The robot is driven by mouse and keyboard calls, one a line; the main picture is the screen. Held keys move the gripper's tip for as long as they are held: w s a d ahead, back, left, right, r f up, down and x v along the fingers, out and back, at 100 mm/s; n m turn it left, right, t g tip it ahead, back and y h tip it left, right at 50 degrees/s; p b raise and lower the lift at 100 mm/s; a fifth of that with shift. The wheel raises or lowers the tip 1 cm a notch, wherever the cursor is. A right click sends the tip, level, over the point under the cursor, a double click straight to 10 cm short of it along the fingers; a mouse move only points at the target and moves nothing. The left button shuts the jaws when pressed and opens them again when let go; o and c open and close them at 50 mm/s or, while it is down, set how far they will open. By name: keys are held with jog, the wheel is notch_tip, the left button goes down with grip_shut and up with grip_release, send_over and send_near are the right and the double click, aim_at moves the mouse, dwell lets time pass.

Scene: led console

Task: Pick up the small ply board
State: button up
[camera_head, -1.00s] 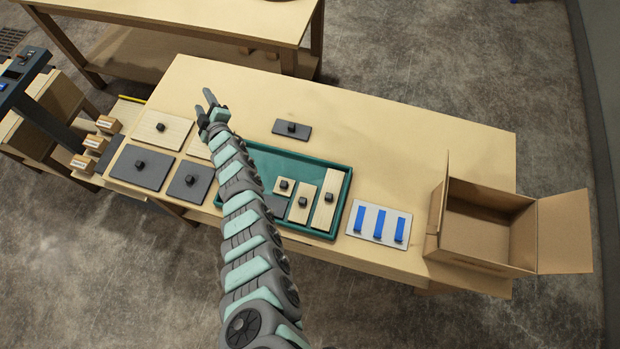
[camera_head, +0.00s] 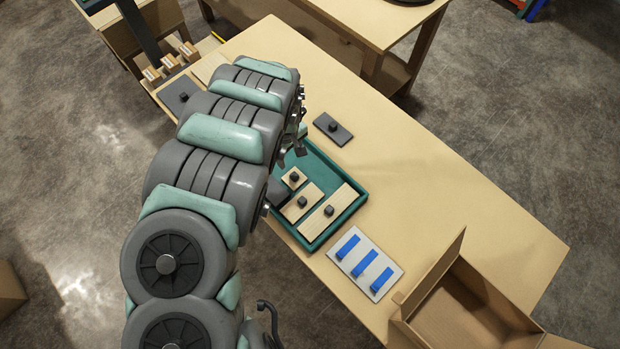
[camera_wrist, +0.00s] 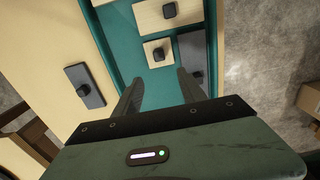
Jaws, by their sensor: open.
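The small ply board (camera_head: 294,178) is a pale square with a black knob. It lies in the teal tray (camera_head: 357,206), at the end of a row of ply boards. In the wrist view the small ply board (camera_wrist: 147,46) lies just beyond my fingertips, roughly in line with the gap between them. My gripper (camera_wrist: 158,80) is open and empty, and its fingers point over the tray. In the head view my arm hides most of the gripper, with only a part showing near the tray's far edge.
Two longer ply boards (camera_head: 300,212) (camera_head: 338,205) with knobs lie beside it, and a dark board (camera_wrist: 195,55) lies close on its other side. A dark plate (camera_head: 326,124) lies on the table outside the tray. A blue-striped panel (camera_head: 344,262) and an open carton (camera_head: 440,275) stand to the right.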

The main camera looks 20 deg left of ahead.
send_over(294, 175)
jog(key=a, duration=0.1)
notch_tip(294, 175, down, 6)
jog(key=shift+w+r+b, duration=0.1)
jog(key=shift+r+b, duration=0.1)
jog(key=shift+b, duration=0.1)
jog(key=f, duration=0.2)
jog(key=d+f, duration=0.1)
jog(key=f, duration=0.1)
jog(key=shift+d, duration=0.15)
jog(key=shift+f, duration=0.55)
jog(key=shift+c, duration=0.3)
grip_shut()
